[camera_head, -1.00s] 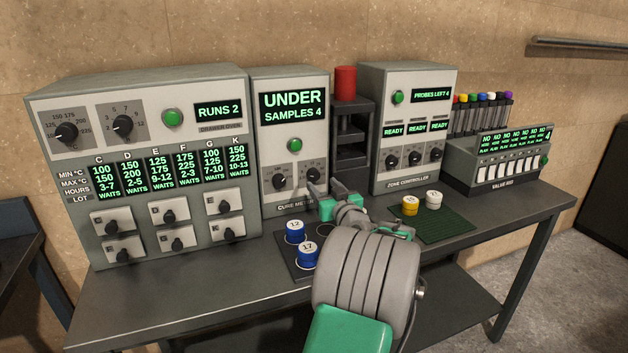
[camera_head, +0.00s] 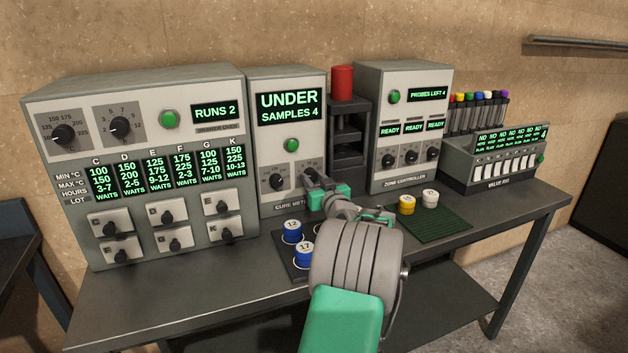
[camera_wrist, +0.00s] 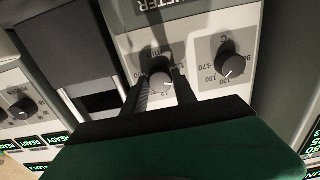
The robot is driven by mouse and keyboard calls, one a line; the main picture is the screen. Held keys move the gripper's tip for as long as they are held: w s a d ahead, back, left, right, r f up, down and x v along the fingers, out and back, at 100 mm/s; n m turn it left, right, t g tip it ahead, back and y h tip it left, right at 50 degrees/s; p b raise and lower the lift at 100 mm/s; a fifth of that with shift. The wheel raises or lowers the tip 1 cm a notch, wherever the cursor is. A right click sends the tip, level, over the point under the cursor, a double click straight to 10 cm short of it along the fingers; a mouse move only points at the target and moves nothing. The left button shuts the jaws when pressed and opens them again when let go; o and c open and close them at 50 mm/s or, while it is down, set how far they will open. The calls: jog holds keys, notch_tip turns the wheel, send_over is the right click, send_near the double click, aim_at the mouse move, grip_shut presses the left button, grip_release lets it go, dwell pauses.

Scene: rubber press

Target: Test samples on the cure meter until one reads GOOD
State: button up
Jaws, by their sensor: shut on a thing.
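The cure meter (camera_head: 260,140) is a grey box with a green button (camera_head: 292,145) and two dark knobs on its front. Its display (camera_head: 290,106) reads "UNDER" and "SAMPLES 4". My gripper (camera_head: 310,178) is shut on the right knob of the meter, which shows in the wrist view (camera_wrist: 160,82) between the fingers. The left knob (camera_head: 277,182) is free and also shows in the wrist view (camera_wrist: 230,66). Blue samples marked 12 (camera_head: 292,231) and 17 (camera_head: 304,254) stand on a dark tray (camera_head: 287,266) in front. My arm hides part of the tray.
The oven panel (camera_head: 140,90) at left reads "RUNS 2". A press with a red top (camera_head: 342,82) stands right of the meter. The zone controller (camera_head: 405,110) is beyond it.

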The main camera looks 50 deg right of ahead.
grip_shut()
jog(key=m+b, duration=0.1)
jog(key=m, duration=0.3)
jog(key=shift+f+m, duration=0.1)
jog(key=shift+m, duration=0.3)
jog(key=m, duration=0.5)
jog(key=m+p, duration=0.1)
jog(key=m, duration=0.3)
jog(key=m+p, duration=0.1)
jog(key=m, duration=0.1)
jog(key=shift+r+m+p, duration=0.3)
jog(key=shift+m, duration=0.1)
jog(key=m+p, duration=0.2)
jog(key=m, duration=0.2)
jog(key=shift+m, duration=0.3)
jog(key=shift+p, duration=0.3)
jog(key=o, duration=0.8)
grip_release()
